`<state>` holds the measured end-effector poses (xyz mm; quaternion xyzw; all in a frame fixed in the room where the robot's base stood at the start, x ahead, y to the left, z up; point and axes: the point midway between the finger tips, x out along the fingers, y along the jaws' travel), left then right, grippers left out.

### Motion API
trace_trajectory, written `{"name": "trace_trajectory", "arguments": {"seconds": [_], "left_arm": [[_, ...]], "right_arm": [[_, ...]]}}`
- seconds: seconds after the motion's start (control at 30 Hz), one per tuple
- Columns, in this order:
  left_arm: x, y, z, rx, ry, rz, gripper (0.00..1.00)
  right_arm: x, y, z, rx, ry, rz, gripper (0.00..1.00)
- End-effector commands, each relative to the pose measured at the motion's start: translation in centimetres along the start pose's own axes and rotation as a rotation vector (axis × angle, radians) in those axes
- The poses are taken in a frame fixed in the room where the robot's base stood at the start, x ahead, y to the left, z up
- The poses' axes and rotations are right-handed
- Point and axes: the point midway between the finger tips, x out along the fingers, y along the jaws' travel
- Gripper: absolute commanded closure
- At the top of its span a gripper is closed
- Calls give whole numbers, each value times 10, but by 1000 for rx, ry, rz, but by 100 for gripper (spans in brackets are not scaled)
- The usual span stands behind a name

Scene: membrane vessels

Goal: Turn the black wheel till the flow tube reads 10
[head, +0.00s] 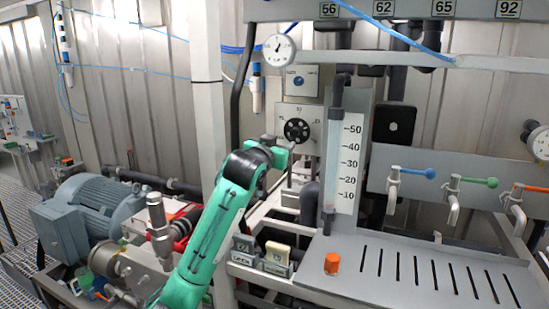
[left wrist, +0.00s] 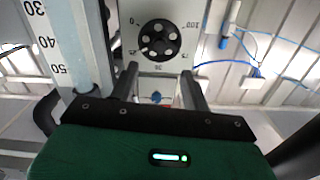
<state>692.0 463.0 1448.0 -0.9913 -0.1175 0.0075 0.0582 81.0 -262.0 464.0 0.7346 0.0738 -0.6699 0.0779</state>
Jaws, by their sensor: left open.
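The black wheel (head: 296,130) is a round knob with holes on a pale dial plate (head: 313,120). In the left wrist view the wheel (left wrist: 160,40) appears upside down, just beyond my fingertips. My left gripper (head: 282,150) is in front of and slightly below the wheel in the head view. In the left wrist view its two fingers (left wrist: 160,72) are apart with nothing between them, and they do not visibly touch the wheel. The flow tube (head: 331,150) stands right of the wheel, with a scale (head: 350,165) marked 10 to 50. I cannot make out its reading.
A round gauge (head: 279,47) is above the wheel. Valves with blue, green and orange handles (head: 478,182) are at the right. A slotted grey panel (head: 420,275) with an orange knob (head: 332,263) lies in front. A motor (head: 88,215) stands at the left.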

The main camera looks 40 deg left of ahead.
Motion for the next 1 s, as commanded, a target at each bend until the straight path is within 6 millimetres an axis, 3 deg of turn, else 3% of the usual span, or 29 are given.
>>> {"name": "trace_trajectory", "arguments": {"seconds": [0.1, 0.3, 1.0], "left_arm": [[-18, 0, 2, 1, 2, 0, 52], [-31, 0, 1, 0, 0, 1, 52], [-32, 0, 0, 0, -1, 1, 52]], "right_arm": [[10, -1, 1, 1, 0, -1, 51], [13, -1, 1, 1, 0, -1, 51], [13, 0, -2, 0, 3, 0, 51]]}}
